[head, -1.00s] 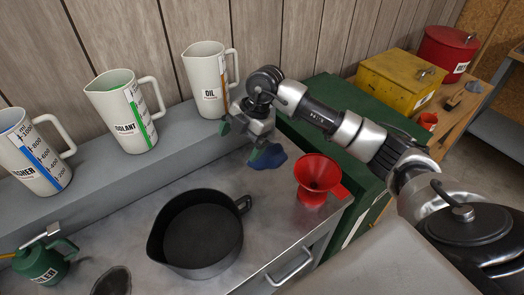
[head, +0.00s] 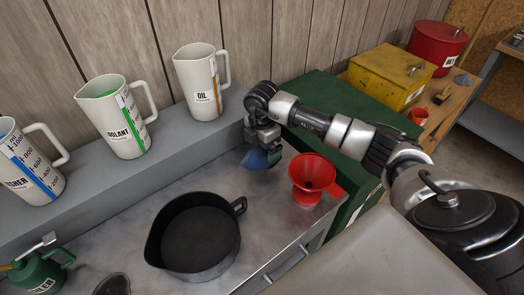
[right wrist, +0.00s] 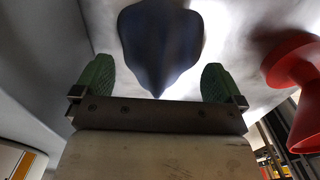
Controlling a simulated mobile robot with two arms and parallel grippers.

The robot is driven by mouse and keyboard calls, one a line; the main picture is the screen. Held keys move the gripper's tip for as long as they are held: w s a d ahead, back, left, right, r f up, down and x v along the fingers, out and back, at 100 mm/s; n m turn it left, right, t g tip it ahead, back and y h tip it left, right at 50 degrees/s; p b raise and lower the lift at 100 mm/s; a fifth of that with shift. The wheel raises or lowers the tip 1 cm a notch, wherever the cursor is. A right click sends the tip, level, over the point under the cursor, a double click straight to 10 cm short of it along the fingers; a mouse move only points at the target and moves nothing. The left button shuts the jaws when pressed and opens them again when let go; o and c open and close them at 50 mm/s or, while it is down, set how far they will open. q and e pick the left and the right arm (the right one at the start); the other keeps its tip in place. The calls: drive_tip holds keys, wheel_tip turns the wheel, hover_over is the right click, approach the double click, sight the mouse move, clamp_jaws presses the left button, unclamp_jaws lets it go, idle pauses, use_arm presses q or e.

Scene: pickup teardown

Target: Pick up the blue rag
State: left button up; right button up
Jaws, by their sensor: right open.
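The blue rag (head: 257,159) lies crumpled on the metal bench top, left of the red funnel, and my right gripper partly hides it in the head view. It also shows in the right wrist view (right wrist: 161,42), dark blue and tapering to a point between the fingers. My right gripper (head: 262,150) is open over the rag. In the right wrist view its green fingertips (right wrist: 158,82) stand to either side of the rag's near end, with gaps on both sides. My left gripper is not in view.
A red funnel (head: 312,180) stands close right of the rag; it also shows in the right wrist view (right wrist: 300,85). A black pan (head: 195,238) is in front. Jugs, including the oil jug (head: 200,85), stand on the grey ledge (head: 165,143) behind.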

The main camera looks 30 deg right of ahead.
drive_tip(key=shift+f, duration=0.8)
drive_tip(key=c, duration=0.6)
drive_tip(key=shift+r, duration=0.1)
drive_tip(key=shift+w+r, duration=0.1)
drive_tip(key=shift+r, duration=0.4)
wheel_tip(320, 180, up, 2)
drive_tip(key=shift+r+b, duration=0.25)
drive_tip(key=shift+b, duration=0.2)
drive_tip(key=s+d+r+b, duration=0.1)
drive_tip(key=d+r, duration=0.1)
drive_tip(key=d, duration=0.1)
drive_tip(key=s+d+r, duration=0.2)
drive_tip(key=d+r, duration=0.1)
drive_tip(key=d, duration=0.1)
drive_tip(key=s+d+r+b, duration=0.1)
drive_tip(key=s+d+r, duration=0.1)
drive_tip(key=d, duration=0.1)
drive_tip(key=shift+s+d+r+b, duration=0.2)
drive_tip(key=shift+r+b, duration=0.05)
drive_tip(key=shift+b, duration=0.05)
